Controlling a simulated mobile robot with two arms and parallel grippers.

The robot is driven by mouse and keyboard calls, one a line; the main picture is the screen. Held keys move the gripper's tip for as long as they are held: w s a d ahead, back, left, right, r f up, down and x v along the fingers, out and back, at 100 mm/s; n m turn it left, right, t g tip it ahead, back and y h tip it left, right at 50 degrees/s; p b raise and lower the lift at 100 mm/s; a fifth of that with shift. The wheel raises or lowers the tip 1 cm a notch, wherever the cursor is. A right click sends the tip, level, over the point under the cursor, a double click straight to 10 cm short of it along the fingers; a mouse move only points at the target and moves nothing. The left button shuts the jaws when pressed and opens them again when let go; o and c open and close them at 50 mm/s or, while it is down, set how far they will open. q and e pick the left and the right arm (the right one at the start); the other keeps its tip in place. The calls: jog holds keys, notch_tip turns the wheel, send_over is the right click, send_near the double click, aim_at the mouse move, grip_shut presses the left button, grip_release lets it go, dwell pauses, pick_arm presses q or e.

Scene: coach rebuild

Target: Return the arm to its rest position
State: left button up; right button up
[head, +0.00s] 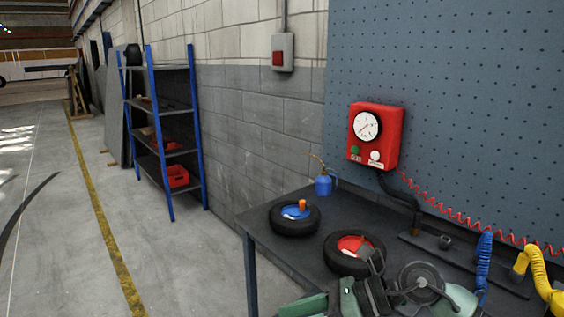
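Part of one of my arms, green and dark grey, shows at the bottom right and seems to come in from the right. What looks like its gripper end (371,262) is at the near edge of a black tyre with a red hub (342,263) on the dark workbench (265,235). I cannot tell whether its fingers are open or shut, or whether they touch the tyre. My other gripper is not in view.
A tyre with a blue hub (281,221) bears an orange piece (303,205). A blue oil can (323,186) stands behind. A red gauge box (376,137) is on the pegboard. Blue (483,262) and yellow (537,273) hoses are right. A shelf (166,115) stands left; floor there is clear.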

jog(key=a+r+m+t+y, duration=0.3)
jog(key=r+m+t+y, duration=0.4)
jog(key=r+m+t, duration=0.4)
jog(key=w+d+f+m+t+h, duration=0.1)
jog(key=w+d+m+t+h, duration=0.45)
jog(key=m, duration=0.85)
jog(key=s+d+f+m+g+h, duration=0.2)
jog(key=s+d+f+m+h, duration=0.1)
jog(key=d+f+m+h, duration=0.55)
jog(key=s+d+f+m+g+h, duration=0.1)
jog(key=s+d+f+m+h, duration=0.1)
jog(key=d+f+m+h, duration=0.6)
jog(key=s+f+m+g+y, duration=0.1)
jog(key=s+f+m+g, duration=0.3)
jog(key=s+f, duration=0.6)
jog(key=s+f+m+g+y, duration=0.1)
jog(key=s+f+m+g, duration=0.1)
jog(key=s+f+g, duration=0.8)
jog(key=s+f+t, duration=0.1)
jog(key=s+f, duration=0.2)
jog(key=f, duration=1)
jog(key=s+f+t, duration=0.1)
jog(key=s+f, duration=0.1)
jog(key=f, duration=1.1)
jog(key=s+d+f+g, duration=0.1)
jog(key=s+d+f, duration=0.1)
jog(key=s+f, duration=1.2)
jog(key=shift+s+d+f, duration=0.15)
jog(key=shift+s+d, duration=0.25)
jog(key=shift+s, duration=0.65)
